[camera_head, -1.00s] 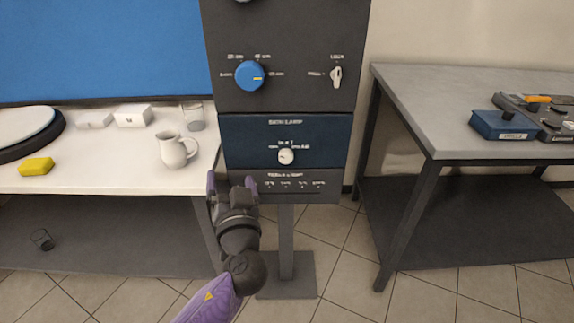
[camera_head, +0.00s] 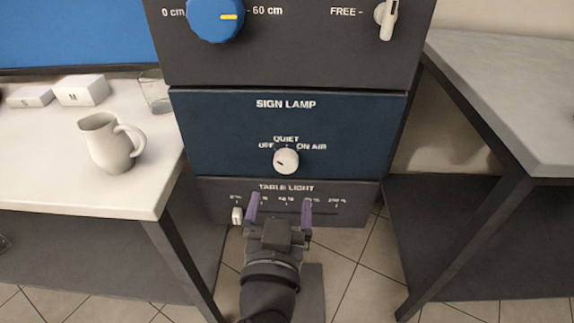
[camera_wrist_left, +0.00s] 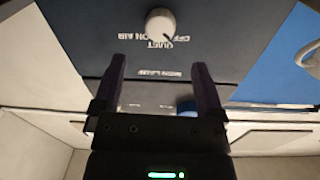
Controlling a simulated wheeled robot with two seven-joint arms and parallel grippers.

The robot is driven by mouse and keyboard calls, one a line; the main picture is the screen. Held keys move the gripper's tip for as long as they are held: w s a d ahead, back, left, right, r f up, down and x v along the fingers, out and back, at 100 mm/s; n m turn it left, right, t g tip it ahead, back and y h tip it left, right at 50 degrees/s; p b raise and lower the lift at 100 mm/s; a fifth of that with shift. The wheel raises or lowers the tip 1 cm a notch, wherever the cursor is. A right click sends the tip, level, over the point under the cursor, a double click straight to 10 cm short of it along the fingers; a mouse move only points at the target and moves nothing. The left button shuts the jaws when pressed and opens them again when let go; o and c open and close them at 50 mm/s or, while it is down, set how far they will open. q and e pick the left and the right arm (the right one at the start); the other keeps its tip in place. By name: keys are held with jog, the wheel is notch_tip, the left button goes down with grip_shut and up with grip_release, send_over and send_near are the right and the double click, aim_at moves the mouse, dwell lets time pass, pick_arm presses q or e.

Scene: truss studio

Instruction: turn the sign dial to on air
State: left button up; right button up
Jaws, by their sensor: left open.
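The sign dial (camera_head: 286,161) is a small white round knob on the dark blue SIGN LAMP panel (camera_head: 215,130). Its labels read OFF at left, QUIET above and ON AIR at right. A small dark mark shows on the knob's left side, towards OFF. My left gripper (camera_head: 280,204) is open and empty, below the dial and in front of the TABLE LIGHT panel, apart from the knob. In the left wrist view the dial (camera_wrist_left: 160,25) appears beyond the open purple fingers (camera_wrist_left: 158,80), with its lettering upside down. My right gripper is not in view.
Above is a blue height dial (camera_head: 215,18) and a white lock key (camera_head: 386,18). A white slider knob (camera_head: 237,215) sits left of my gripper on the lower panel. A white table with a pitcher (camera_head: 110,143) is at left, a grey table (camera_head: 505,95) at right.

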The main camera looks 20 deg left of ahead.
aim_at(285, 167)
pick_arm(q)
jog(key=b+x, duration=0.1)
jog(key=x, duration=0.5)
jog(key=shift+w+a, duration=0.2)
jog(key=shift+w, duration=0.15)
jog(key=shift+w+a, duration=0.1)
jog(key=shift+w, duration=0.2)
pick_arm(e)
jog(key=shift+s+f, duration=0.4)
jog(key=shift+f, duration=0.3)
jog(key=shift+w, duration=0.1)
pick_arm(q)
jog(key=shift+c, duration=1.3)
grip_shut()
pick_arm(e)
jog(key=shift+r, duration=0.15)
